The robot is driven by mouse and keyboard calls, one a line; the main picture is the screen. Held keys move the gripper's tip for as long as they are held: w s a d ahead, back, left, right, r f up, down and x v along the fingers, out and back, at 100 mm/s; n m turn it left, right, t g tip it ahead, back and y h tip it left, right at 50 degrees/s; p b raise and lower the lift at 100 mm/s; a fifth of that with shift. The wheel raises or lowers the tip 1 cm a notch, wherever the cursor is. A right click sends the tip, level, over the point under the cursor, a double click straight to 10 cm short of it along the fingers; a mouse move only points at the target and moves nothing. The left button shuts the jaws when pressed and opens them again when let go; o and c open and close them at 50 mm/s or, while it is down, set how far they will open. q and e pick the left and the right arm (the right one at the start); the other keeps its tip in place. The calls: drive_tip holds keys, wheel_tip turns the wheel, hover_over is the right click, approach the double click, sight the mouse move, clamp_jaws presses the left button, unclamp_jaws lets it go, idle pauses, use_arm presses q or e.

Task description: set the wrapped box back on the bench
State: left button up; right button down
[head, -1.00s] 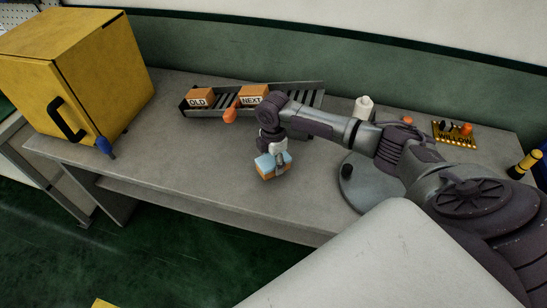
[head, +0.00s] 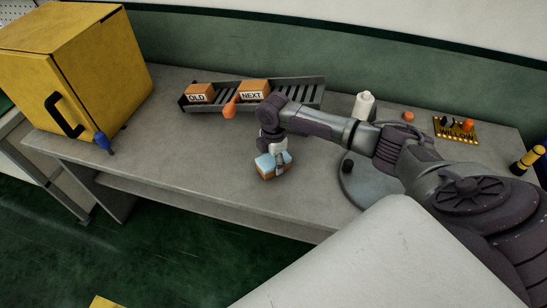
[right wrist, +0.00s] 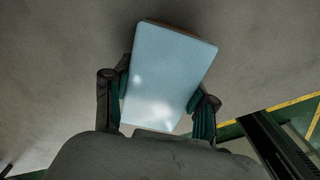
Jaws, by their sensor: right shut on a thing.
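The wrapped box (head: 271,168) is small, with a light blue top and orange-brown lower sides. It is at the front part of the grey bench (head: 190,150) in the head view. My right gripper (head: 279,158) is shut on it from above. In the right wrist view the pale blue top of the box (right wrist: 168,75) sits between the two fingers, slightly turned, with bench surface behind it. I cannot tell whether its underside touches the bench. My left gripper is in neither view.
A yellow cabinet (head: 95,75) stands at the left. A sloped rack (head: 300,92) holds boxes marked OLD (head: 198,92) and NEXT (head: 252,90). A white bottle (head: 363,105), a round grey plate (head: 358,185) and a yellow tray (head: 456,136) are to the right. Bench left of the box is clear.

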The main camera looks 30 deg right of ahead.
drive_tip(key=shift+f, duration=0.25)
drive_tip(key=shift+c, duration=1.3)
unclamp_jaws()
wheel_tip(320, 180, up, 12)
